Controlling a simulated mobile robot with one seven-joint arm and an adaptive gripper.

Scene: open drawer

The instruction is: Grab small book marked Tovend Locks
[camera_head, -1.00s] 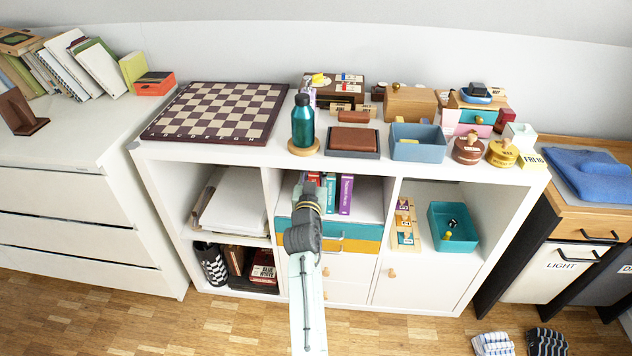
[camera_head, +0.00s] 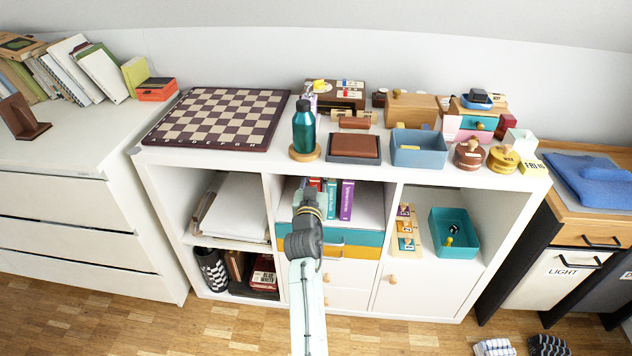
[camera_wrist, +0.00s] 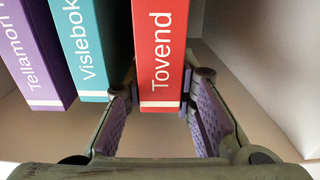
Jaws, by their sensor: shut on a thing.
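A narrow red book (camera_wrist: 160,50) with "Tovend" on its spine stands between my gripper's fingers (camera_wrist: 160,105) in the wrist view. The rest of its title is cut off. My gripper is shut on the lower part of this book. In the head view the red book (camera_head: 315,183) shows only as a small strip in the middle cubby, and my gripper (camera_head: 305,190) reaches in there; its fingertips are hard to make out.
The cubby's side wall (camera_wrist: 285,60) is close on the right in the wrist view. Teal and yellow drawers (camera_head: 350,238) lie under the books. A green bottle (camera_head: 303,128), a chessboard (camera_head: 218,118) and several boxes stand on the shelf top.

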